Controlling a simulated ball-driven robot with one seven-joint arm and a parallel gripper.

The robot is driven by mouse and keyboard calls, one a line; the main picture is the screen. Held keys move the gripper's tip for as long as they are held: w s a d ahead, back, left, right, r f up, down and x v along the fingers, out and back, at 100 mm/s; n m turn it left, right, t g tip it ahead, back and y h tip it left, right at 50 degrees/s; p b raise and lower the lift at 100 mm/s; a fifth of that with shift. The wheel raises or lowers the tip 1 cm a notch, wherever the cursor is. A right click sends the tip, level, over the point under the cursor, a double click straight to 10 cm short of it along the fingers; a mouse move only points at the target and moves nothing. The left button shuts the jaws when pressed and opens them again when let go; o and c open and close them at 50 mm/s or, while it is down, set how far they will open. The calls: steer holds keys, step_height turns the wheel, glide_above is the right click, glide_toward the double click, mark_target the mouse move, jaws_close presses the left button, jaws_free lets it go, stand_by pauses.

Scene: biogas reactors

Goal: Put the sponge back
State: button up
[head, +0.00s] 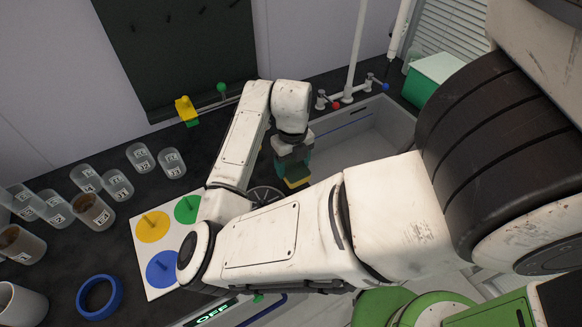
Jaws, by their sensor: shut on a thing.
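My gripper (294,168) points down over the near left part of the sink, beyond my forearm. It is shut on a sponge (297,183), which shows as a small yellow and green block below the fingers. The sponge is partly hidden by the gripper.
Several labelled clear cups (140,157) stand at the left. A white board with coloured discs (139,226) and a blue ring (99,296) lie nearer. A tap (348,95) rises behind the sink. A green box (436,70) stands at the back right. My arm covers the middle.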

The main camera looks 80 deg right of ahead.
mark_target(291, 171)
steer(key=shift+w+d+f, duration=0.15)
steer(key=shift+d+f, duration=0.25)
steer(key=shift+f, duration=0.1)
steer(key=shift+w+d+f+p, duration=0.15)
steer(key=shift+f+p, duration=0.55)
steer(key=shift+f, duration=1.05)
steer(key=shift+f, duration=0.2)
steer(key=o, duration=1.1)
steer(key=shift+r, duration=0.1)
step_height(291, 171, up, 12)
steer(key=shift+r+b, duration=0.1)
steer(key=shift+b, duration=0.95)
